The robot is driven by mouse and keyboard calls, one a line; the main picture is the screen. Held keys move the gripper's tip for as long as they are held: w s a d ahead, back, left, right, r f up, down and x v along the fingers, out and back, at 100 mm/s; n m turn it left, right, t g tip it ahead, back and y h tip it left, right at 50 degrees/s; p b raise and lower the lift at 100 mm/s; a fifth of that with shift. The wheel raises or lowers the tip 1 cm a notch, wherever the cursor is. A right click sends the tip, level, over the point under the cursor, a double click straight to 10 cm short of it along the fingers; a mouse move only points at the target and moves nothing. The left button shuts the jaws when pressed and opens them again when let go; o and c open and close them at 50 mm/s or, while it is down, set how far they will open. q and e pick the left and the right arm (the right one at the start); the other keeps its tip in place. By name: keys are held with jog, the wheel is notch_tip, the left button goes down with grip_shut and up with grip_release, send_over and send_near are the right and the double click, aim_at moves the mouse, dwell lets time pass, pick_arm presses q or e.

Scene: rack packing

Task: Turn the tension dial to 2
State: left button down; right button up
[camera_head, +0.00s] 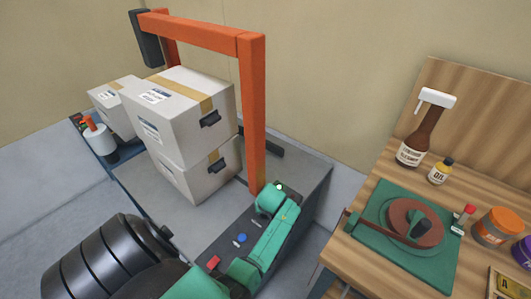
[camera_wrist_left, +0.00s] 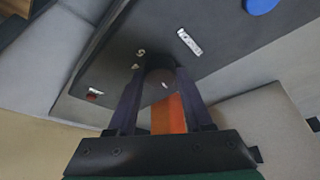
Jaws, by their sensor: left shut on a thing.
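The tension dial (camera_wrist_left: 160,80) is a dark round knob with a small pale mark on its face. It sits on the dark control panel, and the numerals 5 and 4 show beside it in the left wrist view. My left gripper (camera_wrist_left: 157,92) is shut on the dial, one finger on each side. In the head view my left gripper (camera_head: 278,190) is at the far end of the panel, by the foot of the orange arch, and its wrist hides the dial. The other numerals are hidden, so I cannot tell the dial's setting. My right gripper is out of view.
A blue button (camera_head: 240,238) and a red switch (camera_head: 213,262) are on the panel. The orange arch (camera_head: 252,110) rises close to my left gripper. Stacked cartons (camera_head: 190,110) stand left of it. A wooden bench (camera_head: 385,262) with bottles is at right.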

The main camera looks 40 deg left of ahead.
pick_arm(q)
jog(key=m+p, duration=0.2)
jog(key=m+t+p, duration=0.1)
jog(key=shift+a+r+h, duration=0.25)
jog(key=shift+r+h, duration=0.05)
jog(key=shift+h, duration=0.1)
jog(key=shift+f+m+h+p, duration=0.15)
jog(key=shift+m+h+p, duration=0.25)
jog(key=shift+m+p, duration=0.75)
jog(key=shift+f, duration=0.1)
jog(key=shift+c, duration=1.5)
grip_release()
jog(key=shift+f, duration=0.1)
